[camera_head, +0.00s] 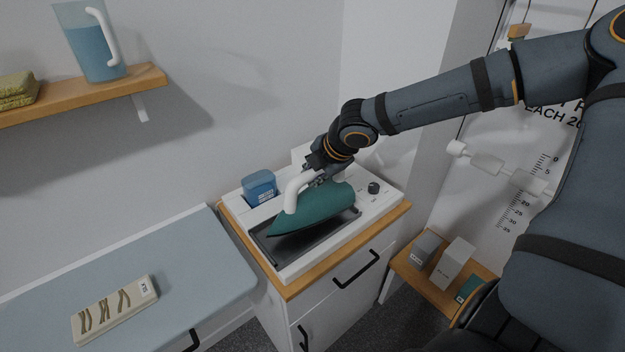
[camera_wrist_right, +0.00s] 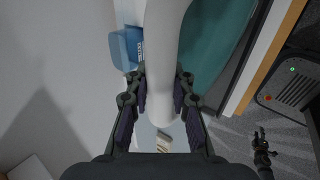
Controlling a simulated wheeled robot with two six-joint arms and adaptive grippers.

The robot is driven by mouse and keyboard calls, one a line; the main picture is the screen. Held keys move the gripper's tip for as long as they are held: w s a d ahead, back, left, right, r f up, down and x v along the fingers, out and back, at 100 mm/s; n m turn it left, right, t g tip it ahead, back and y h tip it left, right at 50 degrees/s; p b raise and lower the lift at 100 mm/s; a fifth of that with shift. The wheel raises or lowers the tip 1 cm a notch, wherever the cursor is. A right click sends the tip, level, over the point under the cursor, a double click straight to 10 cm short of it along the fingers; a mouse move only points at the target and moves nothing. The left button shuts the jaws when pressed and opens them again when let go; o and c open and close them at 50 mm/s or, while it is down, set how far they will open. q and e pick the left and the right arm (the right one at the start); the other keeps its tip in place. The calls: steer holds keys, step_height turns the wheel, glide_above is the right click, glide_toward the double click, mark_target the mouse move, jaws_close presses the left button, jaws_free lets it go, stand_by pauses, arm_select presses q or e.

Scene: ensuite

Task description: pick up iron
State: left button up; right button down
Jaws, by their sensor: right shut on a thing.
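The iron (camera_head: 313,212) has a teal body and a thick white handle. In the head view it is over the dark recess of a white station (camera_head: 365,214) on a small cabinet, its pointed end toward the lower left. I cannot tell whether it touches the station. My right gripper (camera_head: 318,172) is at the iron's handle. In the right wrist view the fingers of my right gripper (camera_wrist_right: 161,92) are closed on both sides of the white handle (camera_wrist_right: 166,40), with the teal body (camera_wrist_right: 215,40) beside it.
A blue container (camera_head: 259,185) stands in the station behind the iron. A padded bench (camera_head: 190,262) with a patterned box (camera_head: 115,310) is at left. A shelf (camera_head: 140,80) holds a blue pitcher (camera_head: 92,42). Boxes stand on a low shelf (camera_head: 413,272) at right.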

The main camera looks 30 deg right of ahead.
steer(key=s+a+r, duration=0.1)
steer(key=r, duration=0.1)
steer(key=s+r, duration=0.1)
steer(key=r, duration=0.1)
steer(key=s+a+r+p, duration=0.1)
steer(key=s+r, duration=0.1)
steer(key=shift+a+r, duration=0.1)
steer(key=shift+a, duration=0.25)
steer(key=s+a+r+b, duration=0.2)
steer(key=s+a+r, duration=0.1)
steer(key=s+a, duration=0.2)
steer(key=shift+s+r, duration=0.25)
steer(key=shift+s, duration=1)
steer(key=c, duration=1.8)
jaws_free()
jaws_close()
